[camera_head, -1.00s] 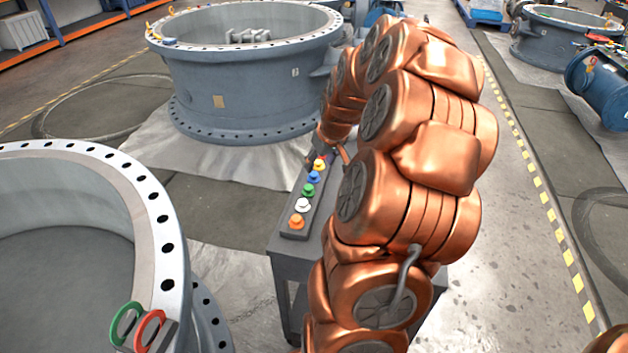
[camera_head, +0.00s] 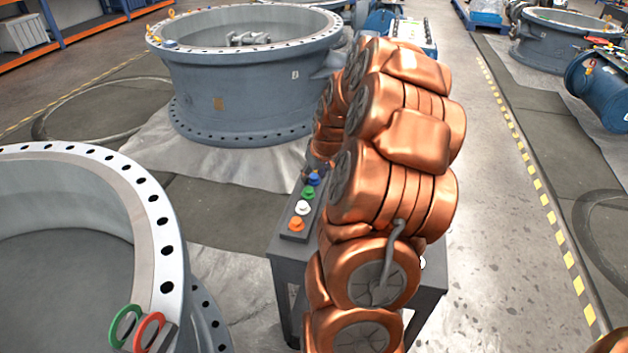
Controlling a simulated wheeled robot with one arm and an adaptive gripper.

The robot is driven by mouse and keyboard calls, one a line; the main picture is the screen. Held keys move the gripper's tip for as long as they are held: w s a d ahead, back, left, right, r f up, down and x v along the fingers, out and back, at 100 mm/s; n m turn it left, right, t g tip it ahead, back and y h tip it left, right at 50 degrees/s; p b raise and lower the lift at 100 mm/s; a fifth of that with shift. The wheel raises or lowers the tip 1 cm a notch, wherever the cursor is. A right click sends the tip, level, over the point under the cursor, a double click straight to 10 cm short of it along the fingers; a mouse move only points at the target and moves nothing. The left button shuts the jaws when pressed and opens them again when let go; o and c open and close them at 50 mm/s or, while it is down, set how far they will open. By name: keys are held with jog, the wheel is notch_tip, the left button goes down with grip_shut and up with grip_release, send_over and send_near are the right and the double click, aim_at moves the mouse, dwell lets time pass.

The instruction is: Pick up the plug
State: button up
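A dark strip (camera_head: 290,236) on a grey cart (camera_head: 287,262) bears a row of coloured plugs. From near to far I see an orange plug (camera_head: 296,223), a white plug (camera_head: 302,208), a green plug (camera_head: 308,193) and a blue plug (camera_head: 314,179). The far end of the row, past the blue plug, is hidden behind my copper arm. My gripper is almost wholly behind the arm; only a small dark bit (camera_head: 305,172) by the blue plug may be its tip. Its fingers and anything between them cannot be made out.
A large grey valve ring (camera_head: 245,100) stands behind the cart on a pale sheet. Another ring (camera_head: 150,215) with green and red handles (camera_head: 136,330) is at the near left. A small white object (camera_head: 422,262) shows on the cart right of my arm.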

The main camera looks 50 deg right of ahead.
jog(key=c, duration=0.6)
jog(key=shift+o, duration=0.2)
